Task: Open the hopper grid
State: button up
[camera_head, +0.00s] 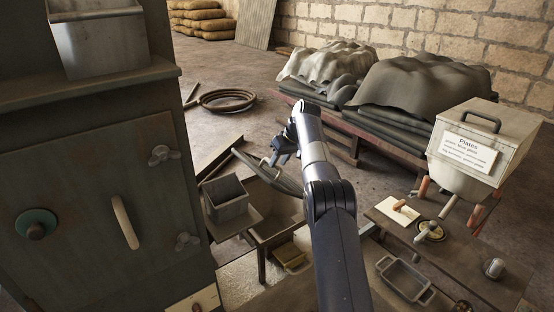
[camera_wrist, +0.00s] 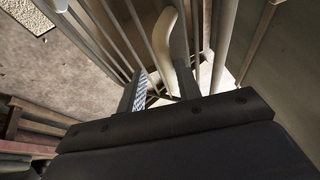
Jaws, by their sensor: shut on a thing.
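The hopper grid (camera_head: 272,176) shows in the head view as a dark, tilted panel seen nearly edge-on, raised above the open wooden hopper (camera_head: 276,227). In the wrist view its pale bars (camera_wrist: 107,38) run on both sides of a cream curved handle (camera_wrist: 163,40). My gripper (camera_head: 273,160) is at the raised grid. In the wrist view my gripper (camera_wrist: 162,88) has a ridged finger pad left of the handle and the other finger to its right, shut on the handle. The exact contact is partly hidden by the gripper body.
A grey metal box (camera_head: 226,198) stands just left of the hopper. A dark cabinet (camera_head: 90,200) fills the left side. A bench (camera_head: 460,250) with tools and a "Plates" box (camera_head: 478,150) is at right. Covered stacks (camera_head: 415,85) lie behind.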

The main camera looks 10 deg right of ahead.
jog(key=shift+o, duration=0.7)
jog(key=shift+w+d+f, duration=0.1)
jog(key=shift+d+f, duration=0.45)
jog(key=shift+d, duration=0.05)
jog(key=shift+o, duration=1.1)
jog(key=shift+r, duration=0.1)
jog(key=shift+a+r, duration=0.1)
jog(key=shift+r, duration=0.05)
jog(key=shift+r, duration=0.2)
jog(key=s+d+r+b, duration=0.4)
jog(key=s+d+b, duration=0.2)
jog(key=s+d, duration=0.3)
jog(key=shift+s+d, duration=0.25)
jog(key=shift+d, duration=0.35)
jog(key=shift+c, duration=0.3)
